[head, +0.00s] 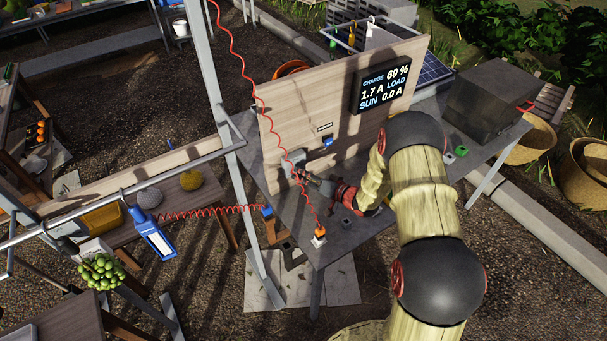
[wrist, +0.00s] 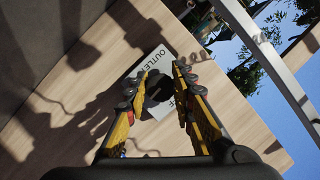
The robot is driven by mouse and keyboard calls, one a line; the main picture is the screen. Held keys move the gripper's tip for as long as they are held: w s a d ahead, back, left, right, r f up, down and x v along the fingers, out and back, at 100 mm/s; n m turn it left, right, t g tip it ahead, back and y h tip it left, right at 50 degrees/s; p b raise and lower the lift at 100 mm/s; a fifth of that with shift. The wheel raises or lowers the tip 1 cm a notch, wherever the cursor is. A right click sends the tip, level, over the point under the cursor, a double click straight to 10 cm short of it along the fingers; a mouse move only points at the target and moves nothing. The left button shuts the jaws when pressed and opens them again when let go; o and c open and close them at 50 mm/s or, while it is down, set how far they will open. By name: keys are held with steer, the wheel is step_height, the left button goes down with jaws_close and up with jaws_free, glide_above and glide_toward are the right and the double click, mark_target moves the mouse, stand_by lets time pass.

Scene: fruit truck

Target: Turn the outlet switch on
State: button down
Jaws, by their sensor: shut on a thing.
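The outlet switch is a dark round knob (wrist: 158,88) on a white plate (wrist: 152,62) fixed to an upright wooden board. The plate carries dark lettering that reads "OUTLE" and "FF" in part; the rest is covered. My gripper (wrist: 160,80) has its two fingers on either side of the knob, closed on it. In the head view my gripper (head: 304,178) reaches in from the right, low at the board's left part. The exact knob position is hard to make out there, and the plate is partly hidden.
The wooden board (head: 285,110) stands on a grey table (head: 262,150). A display (head: 385,85) reads charge 60 %, 1.7 A load and sun 0.0 A. A red coiled cable (head: 262,100) hangs close to my gripper, down to an orange plug (head: 320,233). A dark box (head: 488,100) stands at right.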

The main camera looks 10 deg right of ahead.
steer(key=shift+m, duration=0.4)
stand_by(0.3)
steer(key=c, duration=1.5)
jaws_free()
steer(key=v, duration=1.2)
steer(key=shift+w+d+f, duration=0.1)
steer(key=shift+d+f, duration=0.05)
